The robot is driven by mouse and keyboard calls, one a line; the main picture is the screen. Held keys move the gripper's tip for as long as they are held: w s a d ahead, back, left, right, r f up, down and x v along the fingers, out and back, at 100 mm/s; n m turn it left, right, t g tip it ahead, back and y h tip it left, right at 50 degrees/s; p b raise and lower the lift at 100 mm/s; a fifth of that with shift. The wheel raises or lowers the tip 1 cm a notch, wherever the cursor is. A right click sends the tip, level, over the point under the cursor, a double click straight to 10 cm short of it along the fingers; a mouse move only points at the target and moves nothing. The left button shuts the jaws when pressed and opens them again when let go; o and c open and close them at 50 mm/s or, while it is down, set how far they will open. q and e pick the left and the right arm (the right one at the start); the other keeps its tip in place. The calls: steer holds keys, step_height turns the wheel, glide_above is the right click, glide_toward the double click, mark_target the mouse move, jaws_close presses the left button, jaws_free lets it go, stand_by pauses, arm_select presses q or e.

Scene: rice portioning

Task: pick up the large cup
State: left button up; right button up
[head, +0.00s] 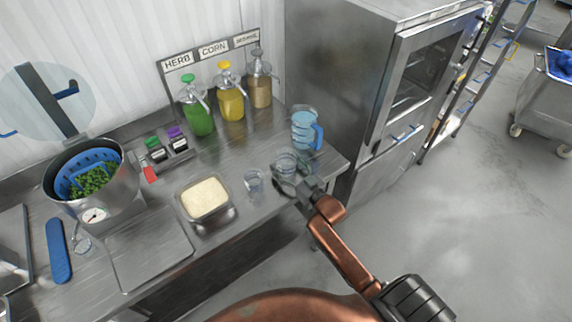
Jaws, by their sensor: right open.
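A larger clear cup (284,161) stands on the steel counter near its right front edge. A smaller clear cup (254,182) stands to its left. My right gripper (291,182) reaches in from the lower right. It is open, with its fingers at the near side of the larger cup and overlapping its lower part in the picture. I cannot tell whether the fingers touch the cup or pass around it. My left gripper is not in view.
A blue-handled pitcher (305,131) stands behind the larger cup. A metal pan of rice (232,207) sits left of the small cup. Green, yellow and tan pump bottles (230,104) stand at the back. A steel oven cabinet (328,62) rises beyond the counter's right end.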

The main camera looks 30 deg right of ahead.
steer(key=shift+c, duration=0.7)
steer(key=c, duration=1)
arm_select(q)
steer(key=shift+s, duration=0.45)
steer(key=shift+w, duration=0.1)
arm_select(e)
steer(key=shift+r, duration=0.15)
